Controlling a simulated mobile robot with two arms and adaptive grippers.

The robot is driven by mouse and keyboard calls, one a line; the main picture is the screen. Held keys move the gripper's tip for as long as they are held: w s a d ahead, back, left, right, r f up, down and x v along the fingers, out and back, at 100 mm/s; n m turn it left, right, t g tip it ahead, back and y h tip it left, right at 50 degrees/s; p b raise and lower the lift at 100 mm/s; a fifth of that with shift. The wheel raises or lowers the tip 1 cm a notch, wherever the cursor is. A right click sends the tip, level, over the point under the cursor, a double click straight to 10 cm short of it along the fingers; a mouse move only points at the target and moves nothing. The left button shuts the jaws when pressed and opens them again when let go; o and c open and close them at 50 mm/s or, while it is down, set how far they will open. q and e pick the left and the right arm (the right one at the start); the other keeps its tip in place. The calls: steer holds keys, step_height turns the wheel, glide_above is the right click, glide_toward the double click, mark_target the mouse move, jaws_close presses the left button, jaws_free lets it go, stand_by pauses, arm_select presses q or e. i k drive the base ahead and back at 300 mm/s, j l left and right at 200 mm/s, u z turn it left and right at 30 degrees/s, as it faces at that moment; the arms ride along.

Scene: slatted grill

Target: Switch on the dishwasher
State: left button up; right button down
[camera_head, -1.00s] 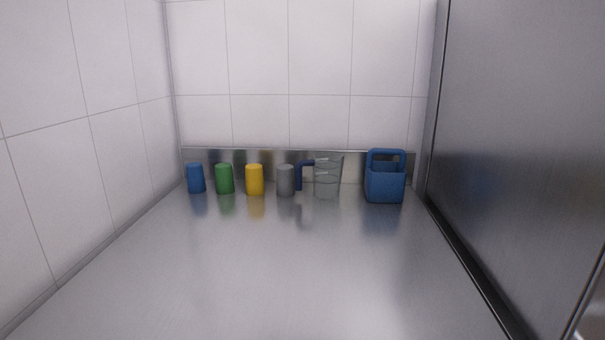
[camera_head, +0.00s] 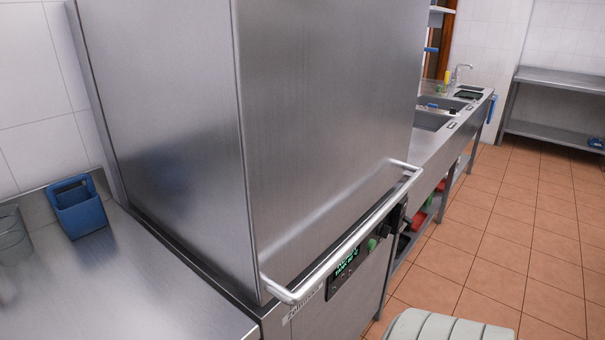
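The dishwasher (camera_head: 320,130) is a tall stainless-steel hood machine in the middle of the head view. A tubular handle (camera_head: 345,248) runs around the lower front edge of its hood, and the hood is down. Below the handle is a control panel with a lit green display (camera_head: 347,262) and small buttons under it. A round green knob or button (camera_head: 372,245) sits right of the display, with a dark part farther right. The handle partly covers the panel. Neither gripper is in view.
A steel counter (camera_head: 120,290) on the left holds a blue caddy (camera_head: 78,208) and a clear jug (camera_head: 12,235). A sink counter (camera_head: 445,130) extends behind the dishwasher. Tiled floor (camera_head: 500,240) is open at the right. A steel shelf unit (camera_head: 555,110) stands at the far right.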

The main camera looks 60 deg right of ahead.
mark_target(406, 219)
steer(key=k+l+z, duration=0.35)
steer(key=l, duration=0.25)
steer(key=k+l+z, duration=0.1)
steer(key=z, duration=1.7)
steer(key=i+l, duration=0.3)
steer(key=i+l+u, duration=0.1)
steer(key=i+l, duration=0.15)
steer(key=l, duration=0.2)
steer(key=i+l+u, duration=0.1)
steer(key=i+l, duration=0.45)
steer(key=l, duration=0.2)
steer(key=i+l+u, duration=0.1)
steer(key=i+l, duration=0.15)
steer(key=l, duration=0.2)
steer(key=i+l, duration=0.25)
steer(key=l, duration=0.15)
steer(key=u, duration=0.05)
